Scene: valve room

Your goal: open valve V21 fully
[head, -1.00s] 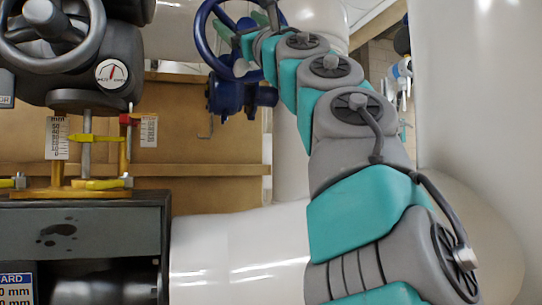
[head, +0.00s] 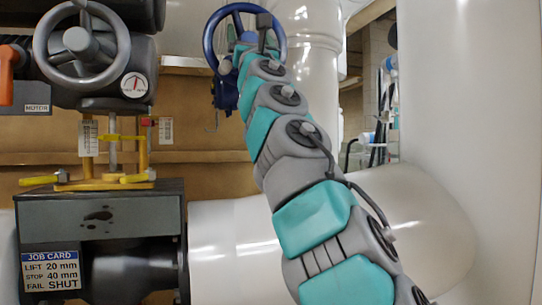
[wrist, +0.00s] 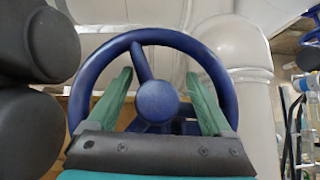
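A blue handwheel (head: 222,40) on a blue valve body (head: 226,95) stands at the back, at the far end of my arm. In the wrist view the blue wheel (wrist: 157,36) fills the middle, with its round hub (wrist: 157,100) facing me. My gripper (wrist: 159,76) is open, its two green fingers spread either side of the hub and inside the rim's outline. I cannot tell whether they touch the wheel. The gripper body hides the lower rim. A grey handwheel (head: 118,45) sits on a dark actuator at left. No V21 tag is readable.
Below the actuator are a yellow-clamped stem with scales (head: 88,138) and a job card (head: 52,275) reading lift 20 mm, stop 40 mm, fail shut. A thick white pipe (head: 225,245) crosses below my arm. A pale column (head: 440,100) stands close on the right.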

